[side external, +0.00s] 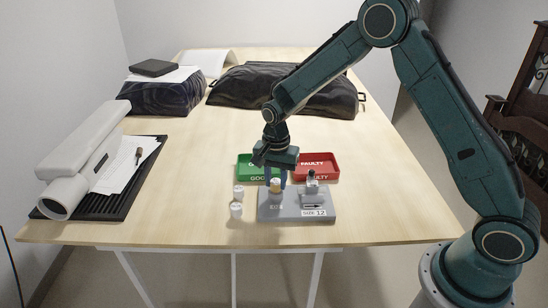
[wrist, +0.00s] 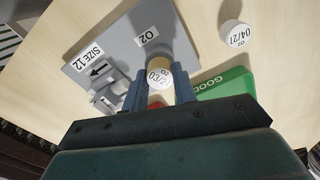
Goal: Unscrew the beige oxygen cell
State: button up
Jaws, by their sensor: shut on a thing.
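The beige oxygen cell (wrist: 158,76) has a white top label that seems to read 03/21 in the wrist view. It also shows in the side external view (side external: 275,186), upright on the grey block (side external: 300,214).
Two white cells (side external: 238,192) (side external: 236,210) stand on the table left of the block. A green tray marked GOOD (side external: 244,167) and a red tray marked FAULTY (side external: 328,171) lie behind it. A grey fitting (side external: 312,187) rises on the block's right.

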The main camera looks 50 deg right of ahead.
jog(key=shift+n, duration=0.5)
dwell(0.3)
jog(key=shift+n, duration=2.9)
jog(key=o, duration=0.8)
jog(key=m, duration=0.9)
jog(key=shift+m, duration=0.3)
